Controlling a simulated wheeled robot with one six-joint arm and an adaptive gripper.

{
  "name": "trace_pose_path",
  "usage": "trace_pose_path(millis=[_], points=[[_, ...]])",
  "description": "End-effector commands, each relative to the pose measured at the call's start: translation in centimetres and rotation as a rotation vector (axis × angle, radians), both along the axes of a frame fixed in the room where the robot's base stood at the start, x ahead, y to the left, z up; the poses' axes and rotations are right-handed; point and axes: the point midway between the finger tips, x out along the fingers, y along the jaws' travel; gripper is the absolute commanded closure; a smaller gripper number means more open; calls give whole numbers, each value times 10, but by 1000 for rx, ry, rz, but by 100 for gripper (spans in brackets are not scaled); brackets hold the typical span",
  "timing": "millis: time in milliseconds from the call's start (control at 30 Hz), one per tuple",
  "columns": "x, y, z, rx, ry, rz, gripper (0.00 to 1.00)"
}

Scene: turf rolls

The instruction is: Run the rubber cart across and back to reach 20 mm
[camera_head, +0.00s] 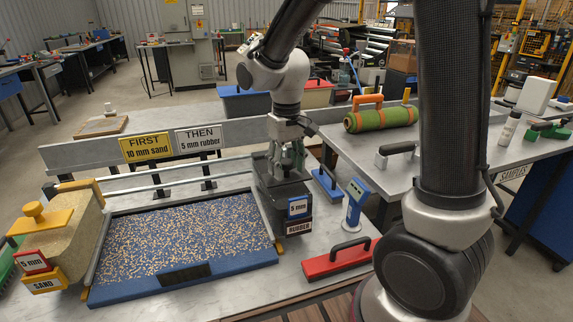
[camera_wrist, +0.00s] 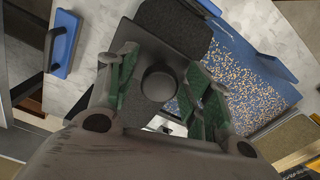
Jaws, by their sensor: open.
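The rubber cart (camera_head: 277,203) is a dark box labelled "5 mm" and "RUBBER", at the right end of the blue tray (camera_head: 190,285). My gripper (camera_head: 287,160) is directly over it. In the wrist view my gripper (camera_wrist: 160,80) is open, with its green-padded fingers on either side of the cart's round black knob (camera_wrist: 158,83); I cannot tell whether they touch it. The tray holds a blue bed speckled with tan granules (camera_head: 185,235), also in the wrist view (camera_wrist: 245,75). The sand cart (camera_head: 65,240), with a yellow knob, stands at the tray's left end.
Signs read "FIRST 10 mm sand" (camera_head: 146,148) and "THEN 5 mm rubber" (camera_head: 198,139). A blue-and-white gauge (camera_head: 355,203), a blue handled block (camera_head: 326,188) and a red handled block (camera_head: 335,261) stand right of the cart. A green roll (camera_head: 385,119) lies on the right table.

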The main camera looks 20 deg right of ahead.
Motion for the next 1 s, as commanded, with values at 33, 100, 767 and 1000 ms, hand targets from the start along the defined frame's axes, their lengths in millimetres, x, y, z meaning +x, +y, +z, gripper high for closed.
trace_pose_path(millis=[33,100,767,1000], points=[[0,0,0,0,0,0,49],[0,0,0,0,0,0,49],[0,9,0,0,0,2,100],[0,40,0,0,1,4,100]])
